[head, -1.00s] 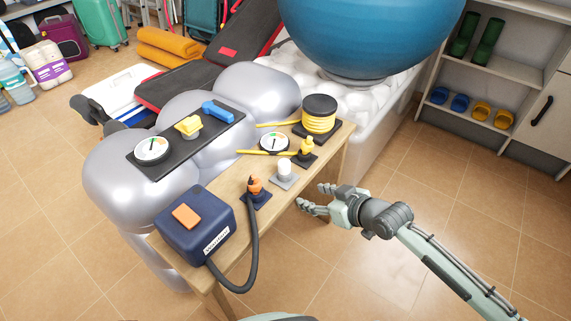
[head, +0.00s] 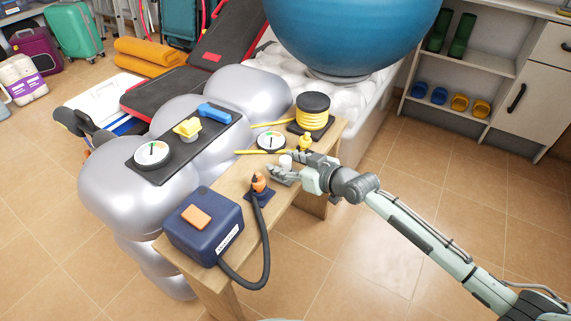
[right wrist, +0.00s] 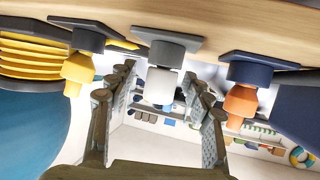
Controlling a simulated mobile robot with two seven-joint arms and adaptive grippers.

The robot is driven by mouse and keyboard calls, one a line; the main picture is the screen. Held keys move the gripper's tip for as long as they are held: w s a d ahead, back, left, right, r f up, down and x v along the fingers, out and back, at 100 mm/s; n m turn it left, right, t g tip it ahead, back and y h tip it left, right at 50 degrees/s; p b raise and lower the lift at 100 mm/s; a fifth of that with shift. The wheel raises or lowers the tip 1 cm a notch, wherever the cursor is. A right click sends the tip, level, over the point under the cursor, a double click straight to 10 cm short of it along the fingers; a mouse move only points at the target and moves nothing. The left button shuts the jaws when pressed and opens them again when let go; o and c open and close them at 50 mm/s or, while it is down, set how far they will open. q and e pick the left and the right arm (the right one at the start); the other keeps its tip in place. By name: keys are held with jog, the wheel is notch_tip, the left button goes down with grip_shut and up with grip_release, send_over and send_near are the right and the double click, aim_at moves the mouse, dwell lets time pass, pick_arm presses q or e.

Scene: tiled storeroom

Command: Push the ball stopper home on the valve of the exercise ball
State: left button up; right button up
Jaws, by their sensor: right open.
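The white ball stopper (head: 285,161) stands upright on its grey base on the wooden bench, and it hangs inverted in the right wrist view (right wrist: 161,86). My right gripper (head: 287,166) is open, with one finger on each side of the stopper; I cannot tell whether either finger touches it. The big blue exercise ball (head: 350,35) rests on a white bumpy support behind the bench, and its edge shows in the right wrist view (right wrist: 25,110). I do not see the ball's valve. My left gripper is not in view.
A yellow nozzle (head: 305,142) and an orange nozzle (head: 258,182) stand close on either side of the stopper. Floor at right is clear.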

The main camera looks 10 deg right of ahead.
jog(key=shift+c, duration=0.3)
jog(key=c, duration=1)
